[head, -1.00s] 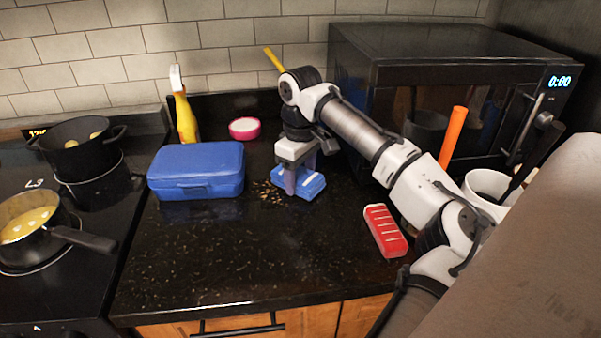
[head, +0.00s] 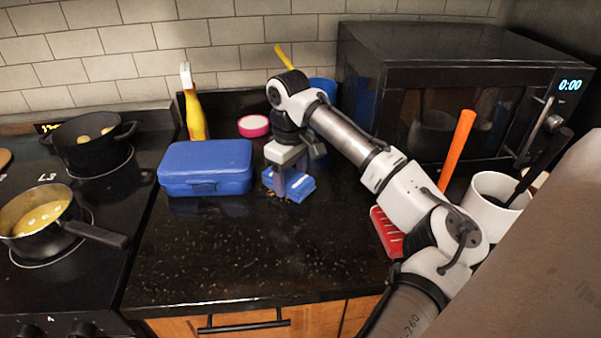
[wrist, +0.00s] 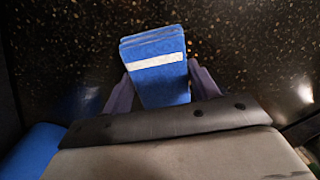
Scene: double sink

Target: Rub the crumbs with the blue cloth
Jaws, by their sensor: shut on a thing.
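My gripper (head: 281,183) is shut on the blue cloth (head: 299,187), a folded block with a white stripe, on the dark counter right of the blue lunch box. In the wrist view the cloth (wrist: 157,75) sits between the two purple fingers. A few brown crumbs (head: 272,194) show at the lower left edge of the cloth. Any crumbs beneath the cloth are hidden.
The blue lunch box (head: 206,170) stands close on the left. A pink bowl (head: 254,126) and yellow spray bottle (head: 194,115) are behind. The microwave (head: 450,90) and white mug (head: 494,210) are right. The front counter (head: 230,255) is free.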

